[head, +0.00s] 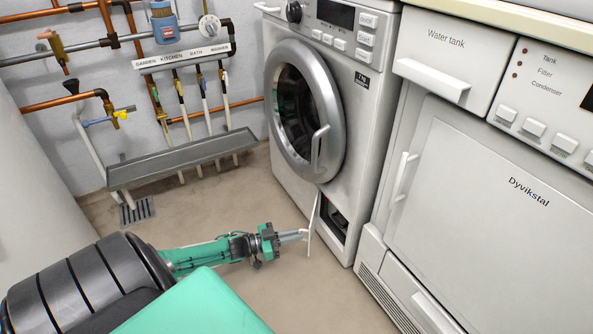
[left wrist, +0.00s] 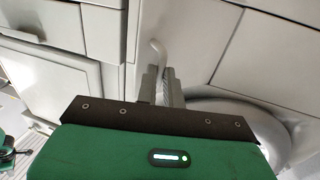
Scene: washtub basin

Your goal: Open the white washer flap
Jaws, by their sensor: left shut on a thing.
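The white washer flap (head: 314,208) is at the bottom front of the washing machine in the head view. It stands swung out, seen almost edge-on, beside a dark opening (head: 337,219) with parts inside. My left gripper (head: 303,235) reaches the flap's outer side from the left, its fingers closed around its thin handle. In the left wrist view the fingers (left wrist: 162,88) are together around a curved pale handle (left wrist: 158,52). The flap's face is mostly hidden by the angle. My right gripper is not in view.
The washer's round door (head: 308,110) is above the flap and looks shut. A white Dyvikstal dryer (head: 480,210) stands close on the right. Pipes and a grey trough (head: 180,158) line the back wall. The floor (head: 225,205) left of the washer is clear.

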